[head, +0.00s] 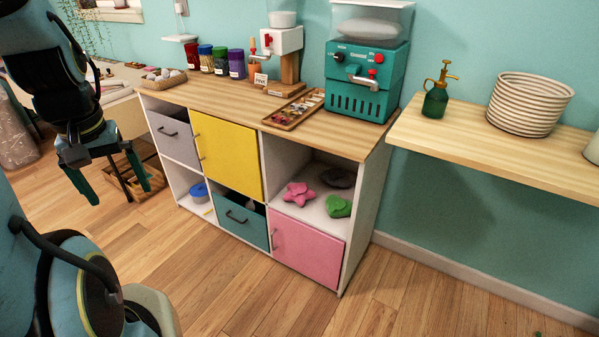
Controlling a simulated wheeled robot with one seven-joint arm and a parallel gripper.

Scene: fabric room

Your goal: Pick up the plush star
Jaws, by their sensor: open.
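A pink plush star (298,194) lies in the open upper right compartment of the cabinet (361,207), near its front left. A green plush shape (338,206) lies to its right, and a dark grey item (339,178) lies behind them in shadow. My gripper (112,182) hangs at the left of the head view, well apart from the cabinet, with its fingers spread and nothing between them. The whole top of the star shows.
A yellow door (226,157) closes the compartment left of the star's. A pink door (305,252) is below. A teal machine (367,83) and a tray (294,109) stand on top. A wall shelf (486,146) juts out at right. The floor in front is clear.

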